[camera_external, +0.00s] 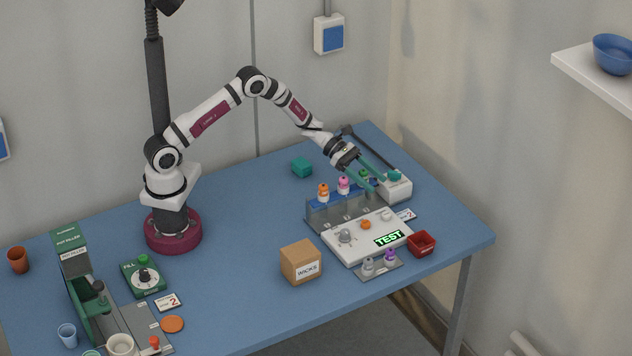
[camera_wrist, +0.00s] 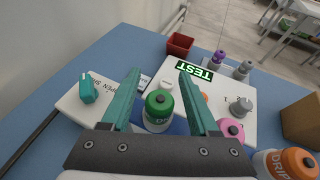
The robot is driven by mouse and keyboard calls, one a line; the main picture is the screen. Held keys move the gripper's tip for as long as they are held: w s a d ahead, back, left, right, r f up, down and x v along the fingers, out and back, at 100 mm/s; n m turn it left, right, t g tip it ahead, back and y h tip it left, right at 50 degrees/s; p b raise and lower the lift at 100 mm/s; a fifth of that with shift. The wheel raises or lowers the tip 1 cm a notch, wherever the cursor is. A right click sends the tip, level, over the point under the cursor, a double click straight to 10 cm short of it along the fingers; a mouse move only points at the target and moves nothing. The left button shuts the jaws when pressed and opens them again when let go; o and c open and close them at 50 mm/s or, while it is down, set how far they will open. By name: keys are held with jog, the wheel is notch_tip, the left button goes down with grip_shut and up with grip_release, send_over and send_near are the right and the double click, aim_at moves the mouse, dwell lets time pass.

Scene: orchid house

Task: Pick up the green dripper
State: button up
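The green dripper (camera_wrist: 158,108) has a green cap and a white body. It stands upright at the near edge of the white TEST panel in the wrist view, between the two teal fingers of my gripper (camera_wrist: 158,76). I see a gap between each finger and the dripper, so my gripper is open. In the external view my gripper (camera_external: 384,183) points down to the right over the far end of the dripper rack (camera_external: 322,216). There the green dripper (camera_external: 364,174) is partly hidden by the fingers.
A pink dripper (camera_wrist: 230,130) and an orange dripper (camera_wrist: 296,164) stand in the same row. A white box with a teal knob (camera_wrist: 87,88) is at left in the wrist view. A red tray (camera_external: 421,243) and a WICKS box (camera_external: 301,263) flank the TEST panel (camera_external: 345,250).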

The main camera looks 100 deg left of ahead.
grip_shut()
